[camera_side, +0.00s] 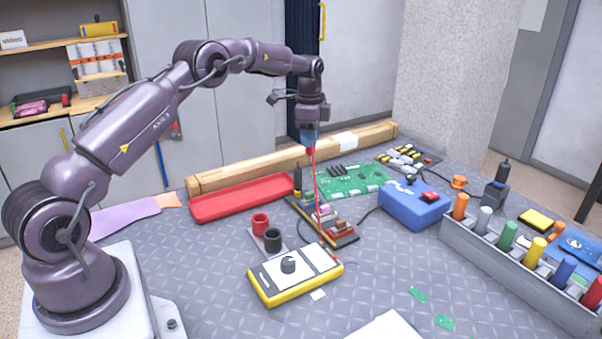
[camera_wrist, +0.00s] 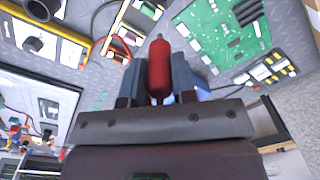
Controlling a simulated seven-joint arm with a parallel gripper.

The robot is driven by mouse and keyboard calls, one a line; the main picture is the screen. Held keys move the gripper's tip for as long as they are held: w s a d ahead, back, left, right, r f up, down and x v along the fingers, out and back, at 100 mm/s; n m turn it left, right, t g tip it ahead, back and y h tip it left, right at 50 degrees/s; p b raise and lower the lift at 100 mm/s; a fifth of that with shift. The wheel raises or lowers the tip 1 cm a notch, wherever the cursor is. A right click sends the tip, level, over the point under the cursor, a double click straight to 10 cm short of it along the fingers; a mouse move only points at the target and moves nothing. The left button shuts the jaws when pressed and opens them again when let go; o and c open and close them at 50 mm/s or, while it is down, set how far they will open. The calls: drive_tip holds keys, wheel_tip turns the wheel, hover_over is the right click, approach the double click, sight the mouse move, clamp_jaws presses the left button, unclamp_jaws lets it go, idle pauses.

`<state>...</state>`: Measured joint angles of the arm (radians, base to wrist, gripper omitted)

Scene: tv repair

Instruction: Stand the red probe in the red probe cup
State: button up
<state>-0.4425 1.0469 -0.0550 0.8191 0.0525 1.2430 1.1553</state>
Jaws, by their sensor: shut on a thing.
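My gripper (camera_side: 309,143) is shut on the red probe (camera_side: 311,153), high above the table behind the yellow meter (camera_side: 295,276). In the wrist view the probe (camera_wrist: 171,75) sits between both fingers, its grey tip pointing away from my gripper. A thin red lead (camera_side: 317,195) hangs from it towards the meter. The red probe cup (camera_side: 260,223) stands upright on a grey base, left of and below my gripper in the side view. Its opening looks empty. The black cup (camera_side: 272,240) stands beside it. I cannot make out the red cup in the wrist view.
A dark parts tray (camera_side: 343,238) lies below my gripper, with a dark upright tool (camera_side: 298,178) at its back end. A red tray (camera_side: 243,197), a green circuit board (camera_side: 350,181), a blue box (camera_side: 414,208) and a grey rack (camera_side: 480,246) stand around. The front table is mostly clear.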

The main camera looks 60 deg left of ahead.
drive_tip(key=s+r, duration=0.2)
drive_tip(key=s, duration=0.6)
hover_over(267, 234)
drive_tip(key=a, duration=0.5)
wheel_tip(267, 234, down, 5)
drive_tip(key=shift+w+a, duration=0.1)
drive_tip(key=shift+w, duration=0.25)
drive_tip(key=shift+f, duration=2.25)
drive_tip(key=shift+f, duration=2.15)
